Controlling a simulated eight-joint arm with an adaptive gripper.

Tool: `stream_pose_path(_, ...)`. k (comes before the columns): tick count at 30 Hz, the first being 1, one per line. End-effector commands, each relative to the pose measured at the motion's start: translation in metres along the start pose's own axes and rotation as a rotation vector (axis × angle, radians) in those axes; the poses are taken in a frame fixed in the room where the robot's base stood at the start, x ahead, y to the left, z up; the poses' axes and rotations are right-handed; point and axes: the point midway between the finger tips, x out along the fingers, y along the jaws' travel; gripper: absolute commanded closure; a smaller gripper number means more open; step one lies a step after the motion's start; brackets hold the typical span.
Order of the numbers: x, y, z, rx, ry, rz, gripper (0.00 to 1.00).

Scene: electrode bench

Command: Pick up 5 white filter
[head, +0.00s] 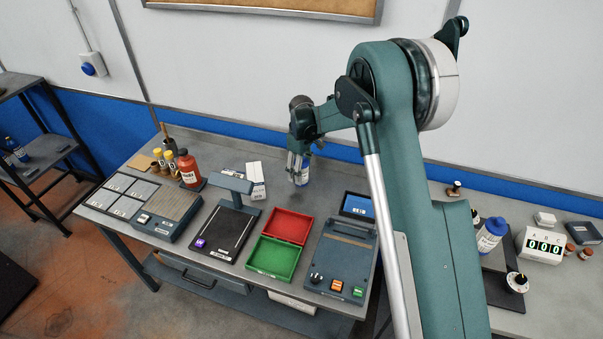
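My gripper (295,176) points down over the back middle of the bench, in front of a small blue and white bottle (305,172). Its fingers are too small to tell whether they are open or shut, or whether they hold anything. No thing is clearly marked as a white filter. Several pale flat squares (124,206) lie in a dark-framed panel at the bench's left end. A white box (256,174) with print stands left of my gripper. I cannot tell whether either has to do with filters.
A ribbed grey device (171,205), a dark plate with an overhead arm (225,232), red (287,227) and green (272,259) trays and a device with a screen (340,260) fill the bench. A red bottle (188,168) stands back left. My arm hides part of the right side.

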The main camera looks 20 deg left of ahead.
Motion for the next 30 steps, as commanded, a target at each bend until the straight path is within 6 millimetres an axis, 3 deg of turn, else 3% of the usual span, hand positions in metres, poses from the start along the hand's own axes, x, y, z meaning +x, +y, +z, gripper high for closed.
stream_pose_path(17, 0.0025, -0.0002, 0.0002, 0.000, 0.000, 0.000, 0.45)
stream_pose_path(26, 0.0024, -0.0002, 0.0002, 0.000, 0.000, 0.000, 0.80)
stream_pose_path(30, 0.0022, -0.0002, 0.0002, 0.000, 0.000, 0.000, 0.80)
